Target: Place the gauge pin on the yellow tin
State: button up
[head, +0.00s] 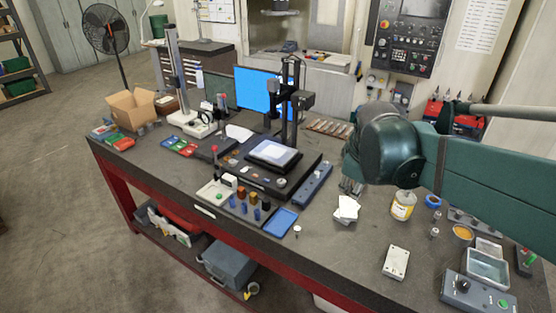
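My arm reaches in from the right, and its rounded dark green joint hides much of the table behind it. My gripper is not clearly visible; a few dark slender parts show just below the joint, but I cannot tell whether they are its fingers. A round yellow tin (463,233) lies low on the right of the table. A can with a yellow label (403,207) stands left of it. Small metallic upright pieces (435,234) stand between them, and a small pale-topped piece (297,231) stands by the blue tray. I cannot tell which is the gauge pin.
White cards (346,208), a pale plate with holes (396,263), a clear box (488,267) and a grey control box (478,295) lie on the right. A blue tray (280,222) and a measuring stand (290,110) are further left. Dark tabletop around the plate is clear.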

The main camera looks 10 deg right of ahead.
jog(key=s+a+f+m+t+y, duration=0.2)
jog(key=s+a+m, duration=0.6)
jog(key=s+a, duration=0.4)
jog(key=shift+a+f, duration=0.5)
jog(key=shift+a, duration=0.5)
jog(key=shift+s, duration=0.1)
